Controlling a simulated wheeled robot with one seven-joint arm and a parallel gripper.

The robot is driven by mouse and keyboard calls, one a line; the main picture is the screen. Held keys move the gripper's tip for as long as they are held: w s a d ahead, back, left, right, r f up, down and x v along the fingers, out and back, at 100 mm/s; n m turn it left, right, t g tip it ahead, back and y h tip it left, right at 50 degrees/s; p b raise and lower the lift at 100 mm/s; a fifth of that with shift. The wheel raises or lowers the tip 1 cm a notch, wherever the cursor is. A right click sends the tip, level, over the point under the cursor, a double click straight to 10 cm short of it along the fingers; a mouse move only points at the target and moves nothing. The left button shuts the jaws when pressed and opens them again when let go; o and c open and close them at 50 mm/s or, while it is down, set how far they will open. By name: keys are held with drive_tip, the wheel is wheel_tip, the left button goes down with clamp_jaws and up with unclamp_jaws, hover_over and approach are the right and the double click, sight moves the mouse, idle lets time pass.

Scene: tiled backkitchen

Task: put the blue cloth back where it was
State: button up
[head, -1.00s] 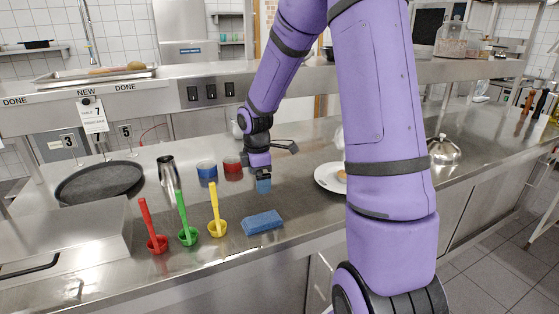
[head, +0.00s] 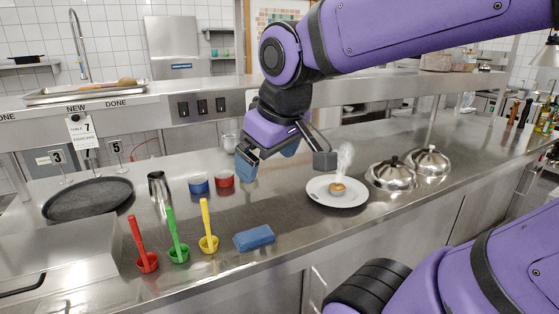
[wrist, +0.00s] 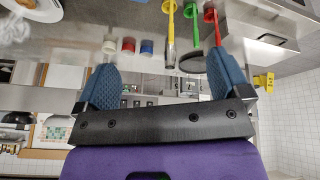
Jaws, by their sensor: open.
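The blue cloth (head: 254,237), a folded block-like pad, lies flat on the steel counter (head: 300,232) near its front edge. It is just right of the yellow-handled ladle (head: 207,228). My gripper (head: 268,160) is open and empty, raised above the counter behind the cloth and apart from it. Its blue finger pads stand wide apart in the wrist view (wrist: 163,72), with nothing between them. I cannot make out the cloth in the wrist view.
Green (head: 176,238) and red (head: 142,245) ladles stand left of the cloth. Blue (head: 198,185) and red (head: 223,179) tins sit behind. A plate (head: 322,199) with a steaming pastry (head: 338,189) and two steel domes (head: 391,175) are to the right. Bare counter lies between cloth and plate.

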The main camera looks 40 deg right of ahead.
drive_tip(key=shift+s+a+r+m+t+y, duration=0.15)
drive_tip(key=shift+s+m, duration=0.1)
drive_tip(key=shift+s, duration=0.35)
drive_tip(key=shift+s+a+r+m+t+y, duration=0.1)
drive_tip(key=shift+s+m, duration=0.2)
drive_tip(key=shift+s, duration=0.35)
drive_tip(key=shift+s+a+r+m+t+y, duration=0.15)
drive_tip(key=shift+s+m, duration=0.1)
drive_tip(key=shift+s, duration=0.35)
drive_tip(key=shift+f, duration=0.1)
